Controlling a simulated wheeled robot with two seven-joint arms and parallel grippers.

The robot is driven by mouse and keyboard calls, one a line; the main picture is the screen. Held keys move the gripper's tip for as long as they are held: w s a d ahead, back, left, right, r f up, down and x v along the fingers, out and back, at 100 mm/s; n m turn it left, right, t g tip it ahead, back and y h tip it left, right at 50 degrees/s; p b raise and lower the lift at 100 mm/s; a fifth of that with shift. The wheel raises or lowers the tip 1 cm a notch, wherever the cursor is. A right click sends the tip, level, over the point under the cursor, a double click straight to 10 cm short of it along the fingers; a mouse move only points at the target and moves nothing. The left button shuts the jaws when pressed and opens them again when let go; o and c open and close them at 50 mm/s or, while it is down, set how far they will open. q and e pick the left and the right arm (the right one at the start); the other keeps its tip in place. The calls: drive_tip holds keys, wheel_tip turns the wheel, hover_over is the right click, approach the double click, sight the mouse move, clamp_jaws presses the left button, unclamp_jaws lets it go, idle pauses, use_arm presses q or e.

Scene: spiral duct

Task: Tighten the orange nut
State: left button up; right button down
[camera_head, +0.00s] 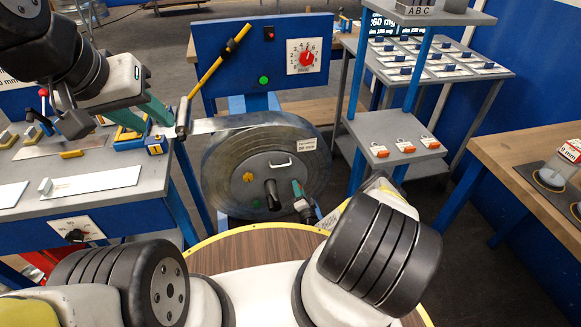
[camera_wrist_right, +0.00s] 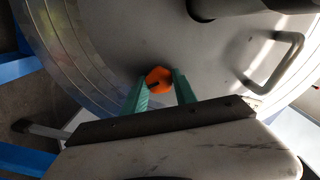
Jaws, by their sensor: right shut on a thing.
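The round grey reel (camera_head: 232,170) with a wound metal strip stands at the middle of the head view. My right gripper (camera_head: 297,187) reaches its face, right of the central shaft (camera_head: 271,193). In the right wrist view, the orange nut (camera_wrist_right: 159,80) sits on the reel face between the green fingertips of this gripper (camera_wrist_right: 160,84), which is shut on it.
A handle (camera_head: 281,163) is on the reel face. A blue panel (camera_head: 262,55) with a red dial (camera_head: 306,57) stands behind. A blue workbench (camera_head: 85,205) is at left. A shelf (camera_head: 390,145) with orange-topped items is at right. A round wooden top (camera_head: 245,247) lies in front.

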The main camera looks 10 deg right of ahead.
drive_tip(key=m, duration=0.7)
drive_tip(key=shift+f, duration=0.2)
idle(0.5)
drive_tip(key=c, duration=1)
unclamp_jaws()
drive_tip(key=s, duration=0.8)
drive_tip(key=shift+d, duration=0.2)
